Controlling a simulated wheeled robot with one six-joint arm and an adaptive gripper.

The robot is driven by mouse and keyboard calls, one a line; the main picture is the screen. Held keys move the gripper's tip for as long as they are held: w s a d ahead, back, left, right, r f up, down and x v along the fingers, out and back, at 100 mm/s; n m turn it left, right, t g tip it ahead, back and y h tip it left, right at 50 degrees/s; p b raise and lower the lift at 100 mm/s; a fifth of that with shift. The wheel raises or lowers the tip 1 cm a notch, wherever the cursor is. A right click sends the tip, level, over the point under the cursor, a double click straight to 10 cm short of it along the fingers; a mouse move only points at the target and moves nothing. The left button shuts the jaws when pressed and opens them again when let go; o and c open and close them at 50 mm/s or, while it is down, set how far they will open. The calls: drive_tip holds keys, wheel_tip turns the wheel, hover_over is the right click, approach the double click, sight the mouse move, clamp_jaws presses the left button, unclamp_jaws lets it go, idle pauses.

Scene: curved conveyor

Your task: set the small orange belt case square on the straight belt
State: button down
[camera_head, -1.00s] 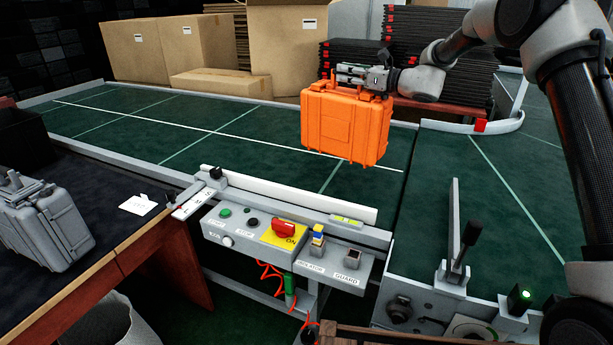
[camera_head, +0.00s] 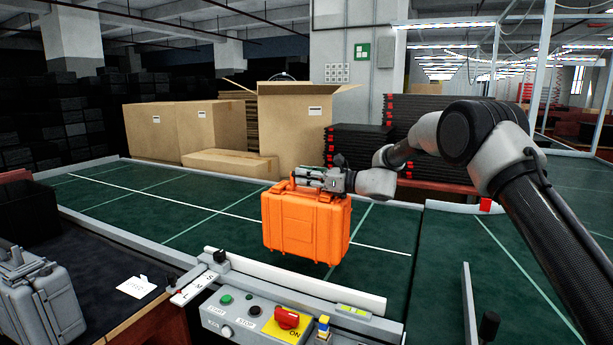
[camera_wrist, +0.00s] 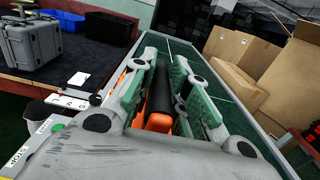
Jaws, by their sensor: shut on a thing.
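The small orange belt case (camera_head: 303,226) hangs upright from my gripper (camera_head: 318,178), over the green straight belt (camera_head: 125,200) in the head view. My gripper is shut on the handle at the case's top. In the wrist view, my gripper's fingers (camera_wrist: 160,88) close around a dark handle, and orange parts of the case (camera_wrist: 158,122) show beside and below them. The case's underside looks close to the belt; I cannot tell whether it touches. The fingers hide part of the handle.
A control box with a red switch (camera_head: 287,318) and a white guide rail (camera_head: 290,282) stand along the belt's near edge. Cardboard boxes (camera_head: 290,130) stand behind the belt. A grey case (camera_head: 42,305) sits on the dark table at left. The belt's left stretch is clear.

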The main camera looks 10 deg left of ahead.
sight(342, 199)
drive_tip(key=shift+f, duration=2.7)
drive_tip(key=c, duration=1.4)
unclamp_jaws()
drive_tip(key=shift+f, duration=0.15)
drive_tip(key=shift+o, duration=0.2)
drive_tip(key=v, duration=1.2)
drive_tip(key=shift+d, duration=0.1)
